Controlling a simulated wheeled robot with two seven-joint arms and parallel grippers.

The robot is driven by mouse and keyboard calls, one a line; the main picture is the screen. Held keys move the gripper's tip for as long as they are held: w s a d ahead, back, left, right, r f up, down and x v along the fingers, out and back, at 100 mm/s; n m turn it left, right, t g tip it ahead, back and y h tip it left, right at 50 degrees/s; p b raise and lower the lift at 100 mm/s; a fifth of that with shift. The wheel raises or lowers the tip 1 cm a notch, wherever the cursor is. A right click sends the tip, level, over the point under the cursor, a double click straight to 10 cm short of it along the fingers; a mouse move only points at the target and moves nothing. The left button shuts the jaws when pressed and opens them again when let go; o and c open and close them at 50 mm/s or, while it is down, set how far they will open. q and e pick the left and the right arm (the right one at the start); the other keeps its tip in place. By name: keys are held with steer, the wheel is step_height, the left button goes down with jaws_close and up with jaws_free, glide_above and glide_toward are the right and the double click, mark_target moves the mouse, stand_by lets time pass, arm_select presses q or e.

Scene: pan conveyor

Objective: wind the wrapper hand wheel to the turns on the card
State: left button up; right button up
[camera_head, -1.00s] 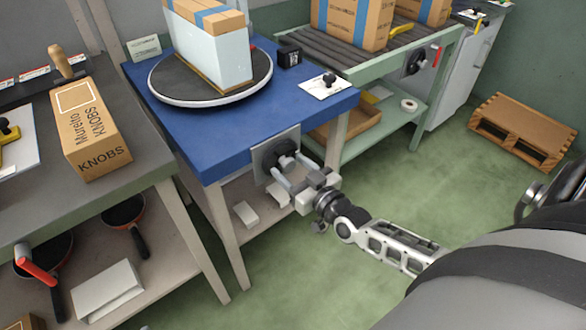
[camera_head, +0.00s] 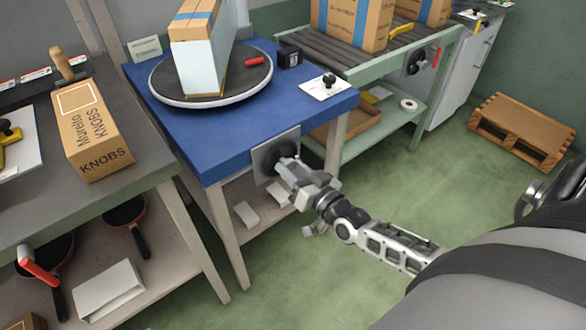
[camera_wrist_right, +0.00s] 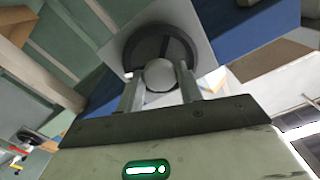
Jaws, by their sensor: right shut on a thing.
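The wrapper hand wheel (camera_head: 268,154) is a dark disc on a grey plate on the blue table's front. In the right wrist view the wheel (camera_wrist_right: 180,48) faces me, with a pale round knob (camera_wrist_right: 160,76) between my fingers. My right gripper (camera_head: 285,166) is shut on this knob; its fingertips (camera_wrist_right: 160,82) lie either side of it. The wrapper turntable (camera_head: 215,98) carries a tall carton (camera_head: 200,65) with a pale wrapped side and blue tape. A small card (camera_head: 144,48) stands at the table's back left; its writing is too small to read. My left gripper is out of view.
A black box-shaped device (camera_head: 289,57) and a white plate with a black knob (camera_head: 324,87) are on the blue table (camera_head: 270,123). A KNOBS carton (camera_head: 92,135) stands on the left bench. A roller conveyor (camera_head: 338,62) is behind right. Floor at right is clear around a pallet (camera_head: 520,130).

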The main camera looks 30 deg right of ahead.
stand_by(1.1)
steer(key=o, duration=1)
steer(key=s, duration=0.5)
steer(key=s+d+p, duration=0.1)
steer(key=s, duration=1)
steer(key=shift+d, duration=0.15)
